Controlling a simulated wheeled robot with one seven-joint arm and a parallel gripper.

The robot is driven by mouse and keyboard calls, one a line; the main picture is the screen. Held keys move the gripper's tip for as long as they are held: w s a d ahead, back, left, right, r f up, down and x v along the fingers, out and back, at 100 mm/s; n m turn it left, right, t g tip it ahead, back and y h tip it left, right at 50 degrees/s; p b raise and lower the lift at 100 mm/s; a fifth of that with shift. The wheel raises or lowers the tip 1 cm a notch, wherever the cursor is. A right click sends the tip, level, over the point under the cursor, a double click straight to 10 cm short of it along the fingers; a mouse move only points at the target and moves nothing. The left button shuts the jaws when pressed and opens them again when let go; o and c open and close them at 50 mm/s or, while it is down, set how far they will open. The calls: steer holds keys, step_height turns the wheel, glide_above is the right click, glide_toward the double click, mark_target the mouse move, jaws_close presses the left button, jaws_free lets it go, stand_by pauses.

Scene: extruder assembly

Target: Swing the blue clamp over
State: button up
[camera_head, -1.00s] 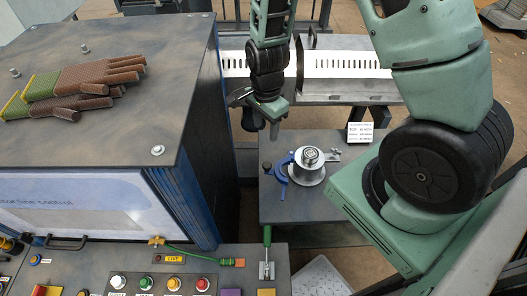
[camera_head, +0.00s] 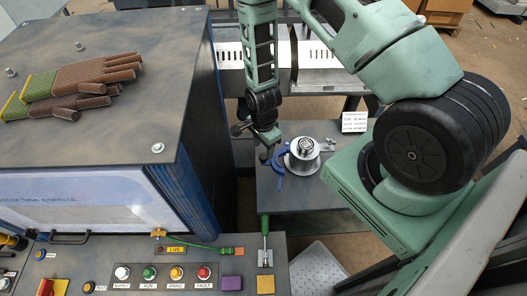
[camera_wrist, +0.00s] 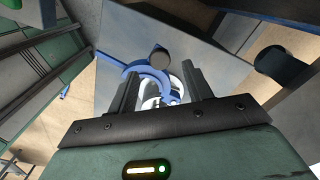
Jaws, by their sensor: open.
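The blue clamp (camera_head: 278,177) is a curved blue piece at the left side of a round silver metal part (camera_head: 304,160) on a small grey table. My gripper (camera_head: 267,152) is open, close above the clamp's left side in the head view. In the wrist view its two fingers (camera_wrist: 160,82) stand apart and point toward the clamp. I cannot tell whether a finger touches the clamp.
A large cabinet (camera_head: 120,100) with gloves (camera_head: 75,88) on top stands left of the small table (camera_head: 330,196). A control panel with buttons (camera_head: 163,273) and a green-handled lever (camera_head: 265,230) lies in front. A white label card (camera_head: 355,121) stands at the table's back.

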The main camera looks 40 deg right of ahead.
mark_target(264, 156)
steer(key=shift+f+p, duration=0.35)
steer(key=shift+f, duration=1.8)
jaws_close()
